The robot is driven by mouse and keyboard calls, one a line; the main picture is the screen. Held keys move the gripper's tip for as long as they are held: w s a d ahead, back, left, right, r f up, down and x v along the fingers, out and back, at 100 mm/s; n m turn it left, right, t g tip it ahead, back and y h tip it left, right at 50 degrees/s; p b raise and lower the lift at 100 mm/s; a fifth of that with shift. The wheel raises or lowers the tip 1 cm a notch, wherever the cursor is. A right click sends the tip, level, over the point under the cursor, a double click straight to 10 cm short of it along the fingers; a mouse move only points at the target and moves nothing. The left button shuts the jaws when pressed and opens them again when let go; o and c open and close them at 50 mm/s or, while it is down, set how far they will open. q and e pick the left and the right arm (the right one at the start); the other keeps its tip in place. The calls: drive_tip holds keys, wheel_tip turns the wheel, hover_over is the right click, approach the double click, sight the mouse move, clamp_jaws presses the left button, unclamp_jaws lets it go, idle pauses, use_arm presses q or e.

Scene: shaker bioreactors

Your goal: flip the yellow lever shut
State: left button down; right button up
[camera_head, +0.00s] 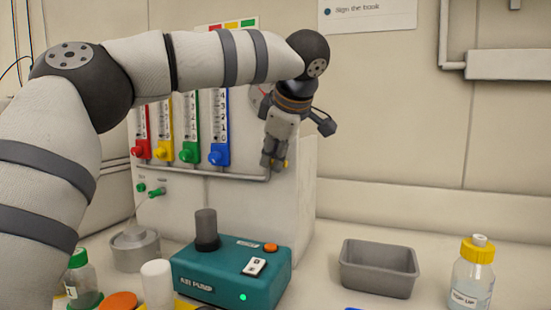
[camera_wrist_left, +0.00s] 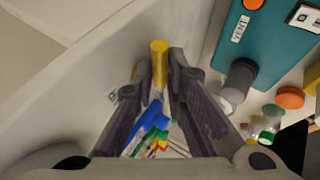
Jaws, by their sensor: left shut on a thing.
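The yellow lever (camera_wrist_left: 159,62) shows in the left wrist view as a short yellow rod between the fingertips of my left gripper (camera_wrist_left: 158,68). In the head view only a small yellow bit of the lever (camera_head: 286,163) shows beside the fingers. My left gripper (camera_head: 272,163) points down at the right end of the grey pipe, against the white panel (camera_head: 295,205), and is shut on the lever. The lever's base and pivot are hidden by the fingers. My right gripper is not in view.
Several flow tubes with coloured knobs, the blue one (camera_head: 219,155) closest, stand left of the gripper. A teal air pump (camera_head: 215,275) sits below. A grey tray (camera_head: 379,268) and a yellow-capped bottle (camera_head: 473,275) stand at the right.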

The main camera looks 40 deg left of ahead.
use_arm(q)
drive_tip(key=shift+r+h, duration=0.1)
drive_tip(key=shift+h, duration=0.2)
idle(0.4)
drive_tip(key=c, duration=1.9)
unclamp_jaws()
drive_tip(key=v, duration=1.2)
